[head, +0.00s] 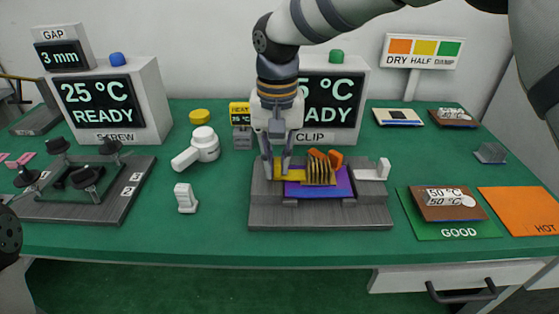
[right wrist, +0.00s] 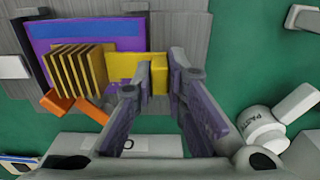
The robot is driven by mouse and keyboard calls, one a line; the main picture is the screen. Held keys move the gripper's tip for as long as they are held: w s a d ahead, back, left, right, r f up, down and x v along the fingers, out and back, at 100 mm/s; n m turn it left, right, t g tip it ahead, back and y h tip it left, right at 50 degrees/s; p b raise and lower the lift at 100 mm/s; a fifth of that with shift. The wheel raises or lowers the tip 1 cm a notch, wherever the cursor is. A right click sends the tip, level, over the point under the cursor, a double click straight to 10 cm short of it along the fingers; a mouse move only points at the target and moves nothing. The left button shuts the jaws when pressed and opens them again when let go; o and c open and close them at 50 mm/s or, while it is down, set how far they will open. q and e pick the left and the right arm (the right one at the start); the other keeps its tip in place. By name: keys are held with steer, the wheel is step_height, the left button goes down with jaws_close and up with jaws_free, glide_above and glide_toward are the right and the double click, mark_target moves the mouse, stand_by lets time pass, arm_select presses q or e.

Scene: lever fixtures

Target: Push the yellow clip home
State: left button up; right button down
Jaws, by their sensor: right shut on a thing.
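The yellow clip (right wrist: 122,66) lies at the edge of the purple board (right wrist: 95,30) on a grey fixture (head: 320,215); it also shows in the head view (head: 292,174). My right gripper (head: 277,172) points down at the left side of the fixture. In the right wrist view its fingers (right wrist: 159,84) are on either side of the clip's yellow end block and shut on it. A finned gold heat sink (head: 319,171) stands on the board beside the clip, with orange pieces (head: 335,158) behind it.
A white bottle (head: 205,143) and a small white part (head: 185,197) stand left of the fixture. A clamp station (head: 120,207) is further left. A green GOOD mat (head: 425,230) and orange HOT mat (head: 520,213) lie right.

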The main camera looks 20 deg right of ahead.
mark_target(280, 161)
steer(key=shift+d, duration=0.2)
steer(key=c, duration=1.9)
jaws_free()
steer(key=o, duration=0.3)
steer(key=shift+d, duration=0.1)
steer(key=shift+r, duration=0.35)
step_height(280, 161, up, 11)
steer(key=shift+r, duration=0.15)
steer(key=shift+s, duration=0.1)
